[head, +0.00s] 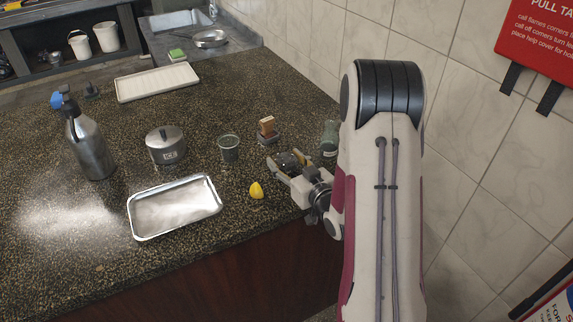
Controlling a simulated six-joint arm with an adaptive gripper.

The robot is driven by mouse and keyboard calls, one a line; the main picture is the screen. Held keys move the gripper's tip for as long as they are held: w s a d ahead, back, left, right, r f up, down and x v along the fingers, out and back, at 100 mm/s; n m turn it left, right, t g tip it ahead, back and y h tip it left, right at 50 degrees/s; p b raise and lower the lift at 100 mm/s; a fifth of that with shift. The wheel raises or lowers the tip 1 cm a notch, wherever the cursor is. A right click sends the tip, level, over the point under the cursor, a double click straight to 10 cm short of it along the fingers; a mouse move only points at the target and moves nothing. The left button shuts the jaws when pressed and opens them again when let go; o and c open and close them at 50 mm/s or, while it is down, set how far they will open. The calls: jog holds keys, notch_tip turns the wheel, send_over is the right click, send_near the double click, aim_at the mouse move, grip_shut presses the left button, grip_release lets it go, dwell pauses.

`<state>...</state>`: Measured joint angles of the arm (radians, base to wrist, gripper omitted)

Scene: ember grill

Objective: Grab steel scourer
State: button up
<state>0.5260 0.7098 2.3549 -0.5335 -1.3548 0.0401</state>
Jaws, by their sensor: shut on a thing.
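The steel scourer (289,160) shows as a small dark grey, rounded clump near the counter's right end. My gripper (286,165) is shut on it, with a finger on either side. The fingers hide part of the scourer. The gripper is low over the counter; I cannot tell whether the scourer touches the surface.
A lemon piece (256,190) lies just left of my gripper. Close behind are a wood-topped brush (268,130), a glass (229,148) and a green bottle (330,138). A lidded pot (165,145), metal tray (174,207) and spray bottle (88,140) stand left. Tiled wall (455,130) bounds the right.

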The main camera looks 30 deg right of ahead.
aim_at(286, 158)
jog(key=shift+r, duration=4.2)
